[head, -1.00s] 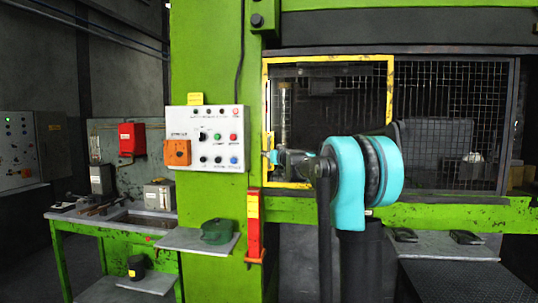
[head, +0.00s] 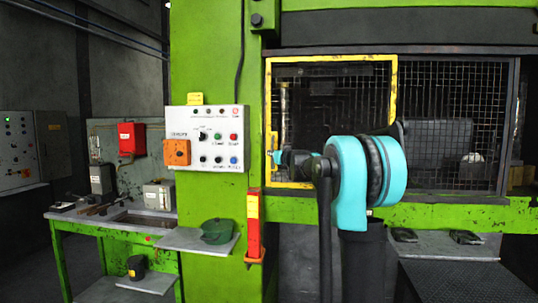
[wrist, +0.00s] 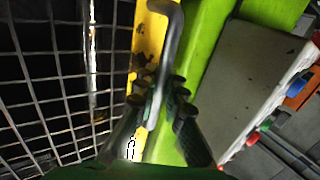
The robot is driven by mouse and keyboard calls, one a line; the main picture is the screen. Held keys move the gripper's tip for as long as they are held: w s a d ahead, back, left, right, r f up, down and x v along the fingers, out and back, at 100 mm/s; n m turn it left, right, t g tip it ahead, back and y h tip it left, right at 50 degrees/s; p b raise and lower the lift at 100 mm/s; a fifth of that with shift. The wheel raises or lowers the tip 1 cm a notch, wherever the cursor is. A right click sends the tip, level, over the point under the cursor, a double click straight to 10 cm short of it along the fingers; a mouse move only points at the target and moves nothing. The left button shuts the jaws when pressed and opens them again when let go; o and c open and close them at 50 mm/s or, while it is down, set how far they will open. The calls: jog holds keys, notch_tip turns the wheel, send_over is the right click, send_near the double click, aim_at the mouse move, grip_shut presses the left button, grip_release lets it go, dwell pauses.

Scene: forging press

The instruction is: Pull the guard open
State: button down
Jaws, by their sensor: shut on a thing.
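The guard is a wire-mesh panel in a yellow frame (head: 393,95) on the front of the green press. Its left edge stands close to the green column, with a narrow gap. In the wrist view the yellow frame (wrist: 148,35) carries a grey bar handle (wrist: 172,45). My gripper (wrist: 160,98) has its dark fingers on both sides of the lower part of this handle and is shut on it. In the head view my gripper (head: 277,157) is at the left edge of the frame, partly hidden by my arm.
A fixed dark mesh panel (head: 460,100) lies to the right. A control box (head: 206,138) with buttons is on the green column to the left. A shelf holds a green object (head: 217,231).

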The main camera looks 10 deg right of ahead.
jog(key=s+d, duration=0.4)
jog(key=d, duration=1)
jog(key=s+d, duration=0.5)
jog(key=d, duration=0.9)
jog(key=s+d, duration=0.5)
jog(key=d, duration=1)
jog(key=c, duration=1.6)
grip_release()
jog(key=shift+a, duration=0.1)
jog(key=v, duration=1.2)
